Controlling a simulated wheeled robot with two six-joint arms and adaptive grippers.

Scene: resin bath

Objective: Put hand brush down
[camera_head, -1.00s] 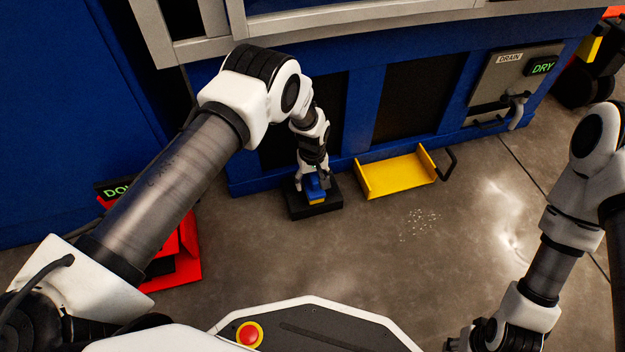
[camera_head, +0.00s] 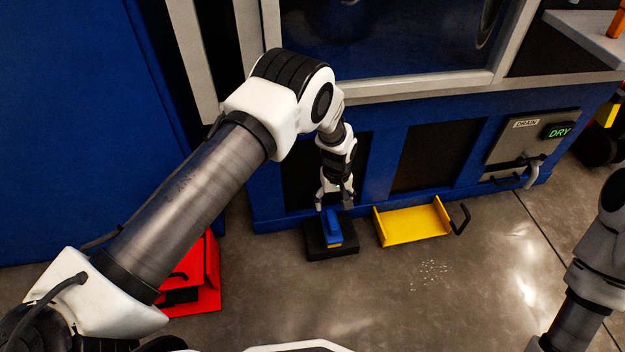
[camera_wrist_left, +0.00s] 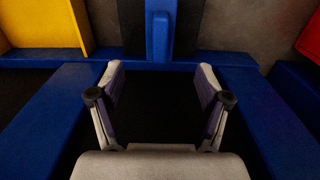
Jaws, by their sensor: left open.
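The hand brush (camera_head: 333,227) has a blue body and a yellow end. It rests on a flat black block (camera_head: 317,246) on the floor in the head view. My left gripper (camera_head: 335,206) is open and empty just above and behind the brush, apart from it. In the left wrist view the blue brush (camera_wrist_left: 160,30) lies on the black block (camera_wrist_left: 132,28), beyond the spread fingers of the gripper (camera_wrist_left: 161,70). My right arm shows at the right edge of the head view, but its gripper is out of view.
A yellow dustpan (camera_head: 410,222) with a black handle lies right of the block. Pale specks (camera_head: 432,272) are scattered on the floor. A blue machine (camera_head: 385,190) stands close behind, with a drain panel (camera_head: 522,145) reading DRY. A red object (camera_head: 207,285) is at left.

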